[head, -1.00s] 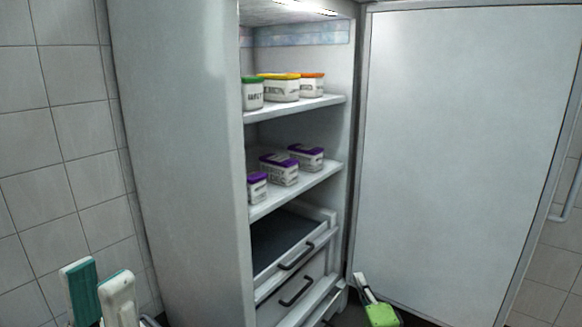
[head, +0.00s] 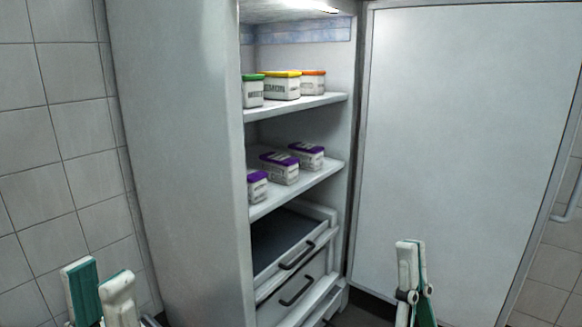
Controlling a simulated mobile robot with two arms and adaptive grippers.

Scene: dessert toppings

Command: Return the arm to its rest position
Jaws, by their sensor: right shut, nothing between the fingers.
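My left gripper (head: 98,272) is at the lower left, in front of the fridge's left side and the tiled wall. Its two fingers stand apart with nothing visible between them. My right gripper (head: 411,244) is at the lower right, in front of the open fridge door. Its fingers are together, upright and empty. Both grippers are apart from the fridge shelves and the tubs on them.
The fridge (head: 190,150) stands open, its door (head: 460,140) swung right. Tubs with green (head: 253,90), yellow (head: 281,86) and orange (head: 313,83) lids sit on the upper shelf. Purple-lidded tubs (head: 279,169) sit below. Drawers (head: 292,297) are at the bottom.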

